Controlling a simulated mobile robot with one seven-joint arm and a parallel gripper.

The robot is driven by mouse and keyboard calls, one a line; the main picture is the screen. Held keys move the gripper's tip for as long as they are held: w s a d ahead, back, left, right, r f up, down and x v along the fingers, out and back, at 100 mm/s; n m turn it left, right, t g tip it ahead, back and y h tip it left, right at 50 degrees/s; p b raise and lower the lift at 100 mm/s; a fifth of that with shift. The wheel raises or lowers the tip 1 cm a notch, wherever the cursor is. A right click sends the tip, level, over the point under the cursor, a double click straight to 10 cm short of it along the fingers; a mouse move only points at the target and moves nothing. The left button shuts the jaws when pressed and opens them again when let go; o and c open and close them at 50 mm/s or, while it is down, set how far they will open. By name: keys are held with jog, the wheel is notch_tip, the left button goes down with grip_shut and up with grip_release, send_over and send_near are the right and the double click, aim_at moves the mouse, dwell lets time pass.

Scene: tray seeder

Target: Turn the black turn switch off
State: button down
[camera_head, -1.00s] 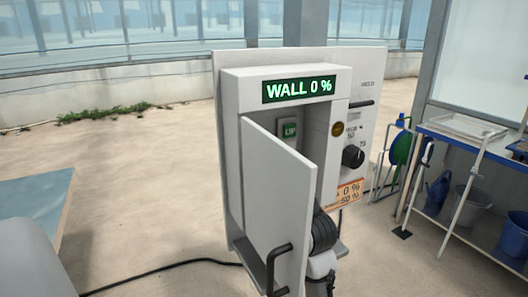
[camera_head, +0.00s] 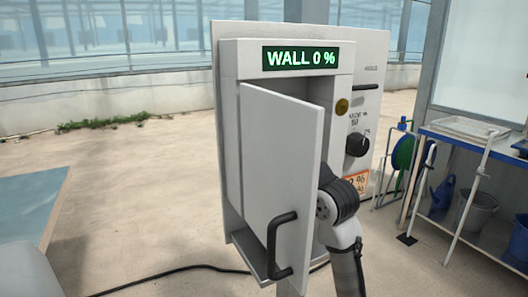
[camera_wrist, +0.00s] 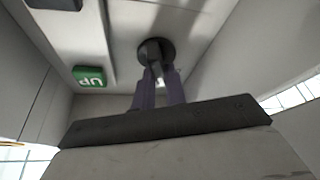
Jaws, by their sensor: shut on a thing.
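The black turn switch (camera_wrist: 154,50) is a round base with a raised grip bar, on the inner wall of the cabinet. In the wrist view my gripper (camera_wrist: 158,76) has its two purple fingers closed on the grip bar. The fingertips partly cover the bar, and I cannot read any switch marking. In the head view my gripper and the switch are hidden behind the half-open white door (camera_head: 280,170). A green display (camera_head: 300,57) on top of the cabinet reads "WALL 0 %".
A green UP button (camera_wrist: 89,76) sits left of the switch in the wrist view. The door with its black handle (camera_head: 272,245) stands close to my arm. A black knob (camera_head: 357,145) is on the outer panel. A blue-topped bench (camera_head: 470,145) stands at right.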

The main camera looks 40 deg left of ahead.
jog(key=shift+s+f+n+g+h+b, duration=0.1)
jog(key=shift+n+g+h+b, duration=0.15)
jog(key=shift+n+g+b, duration=0.9)
jog(key=shift+w+n+g+h+b, duration=0.15)
jog(key=shift+n+b, duration=0.45)
jog(key=shift+n, duration=1.4)
jog(key=shift+s+f+n+g+h+b, duration=0.15)
jog(key=shift+n+g+h+b, duration=0.15)
jog(key=shift+n+g+b, duration=0.9)
jog(key=shift+r+n+t+p, duration=0.15)
jog(key=shift+n+t+p, duration=0.15)
jog(key=shift+n+t, duration=0.15)
jog(key=c, duration=1.4)
grip_release()
jog(key=shift+c, duration=0.2)
jog(key=d+f+b, duration=0.2)
jog(key=d, duration=1.1)
jog(key=shift+s+d+f, duration=0.25)
jog(key=shift+s+f, duration=0.05)
